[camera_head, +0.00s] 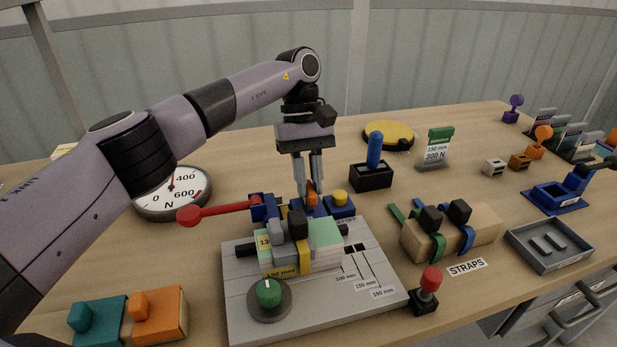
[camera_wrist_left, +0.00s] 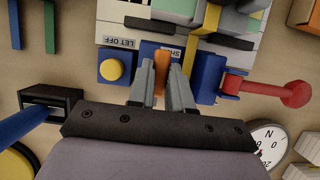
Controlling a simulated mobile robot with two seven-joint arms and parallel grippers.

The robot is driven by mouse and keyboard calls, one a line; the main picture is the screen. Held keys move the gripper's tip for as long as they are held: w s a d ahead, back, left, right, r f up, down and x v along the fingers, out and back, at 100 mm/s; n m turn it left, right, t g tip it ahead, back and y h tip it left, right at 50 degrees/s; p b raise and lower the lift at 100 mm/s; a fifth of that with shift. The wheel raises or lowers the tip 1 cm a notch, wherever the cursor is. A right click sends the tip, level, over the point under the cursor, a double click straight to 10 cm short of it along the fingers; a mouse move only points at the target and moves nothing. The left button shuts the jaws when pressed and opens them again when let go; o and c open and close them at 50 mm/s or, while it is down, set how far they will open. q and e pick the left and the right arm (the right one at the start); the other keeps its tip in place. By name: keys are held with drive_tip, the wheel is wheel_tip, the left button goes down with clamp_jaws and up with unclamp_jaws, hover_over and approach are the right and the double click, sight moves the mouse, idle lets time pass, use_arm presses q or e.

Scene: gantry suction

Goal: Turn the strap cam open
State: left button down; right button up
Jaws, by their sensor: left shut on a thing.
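My left gripper (camera_head: 312,205) reaches down over the back of the grey fixture plate (camera_head: 235,300). It is shut on an upright orange tab (camera_wrist_left: 160,72) on a blue base. In the left wrist view, the gripper's fingers (camera_wrist_left: 161,85) stand on both sides of the tab. A yellow strap (camera_head: 304,258) runs over a pale green block (camera_head: 326,232) on the plate. A dark cam-like piece (camera_head: 297,222) and a grey one (camera_head: 275,230) sit on top. I cannot tell which piece is the strap cam. My right gripper is out of view.
A red-ended lever (camera_head: 190,215) sticks out left of the blue base, near the round gauge (camera_head: 172,196). A yellow button (camera_head: 340,198) is right of the gripper. A green knob (camera_head: 268,293) is at the plate's front. Spare straps hang on a wooden block (camera_head: 483,222).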

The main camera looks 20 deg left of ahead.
use_arm(q)
drive_tip(key=shift+r, duration=0.1)
drive_tip(key=c, duration=1)
unclamp_jaws()
drive_tip(key=shift+c, duration=0.2)
drive_tip(key=v, duration=0.4)
drive_tip(key=shift+w+r, duration=0.1)
drive_tip(key=shift+r, duration=0.2)
drive_tip(key=shift+p+v, duration=0.85)
drive_tip(key=shift+v, duration=0.35)
drive_tip(key=shift+a, duration=0.1)
